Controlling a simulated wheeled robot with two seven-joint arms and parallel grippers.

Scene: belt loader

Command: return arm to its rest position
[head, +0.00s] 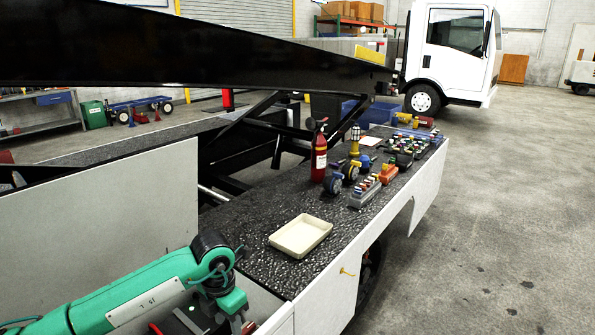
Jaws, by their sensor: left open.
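My left arm, green with a dark joint, reaches in from the lower left. My left gripper (241,322) points down at the bottom edge of the head view, over an opening beside the dark speckled deck (262,210). Its fingers are small and partly cut off by the frame; it is open, and I see nothing held in it. My right arm and gripper are out of view.
A cream tray (300,236) lies on the deck near the arm. Further back stand a red extinguisher (319,157), tape-like rolls (334,183), a block with several colored pieces (365,192) and a yellow beacon (355,141). A black beam (200,50) crosses above.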

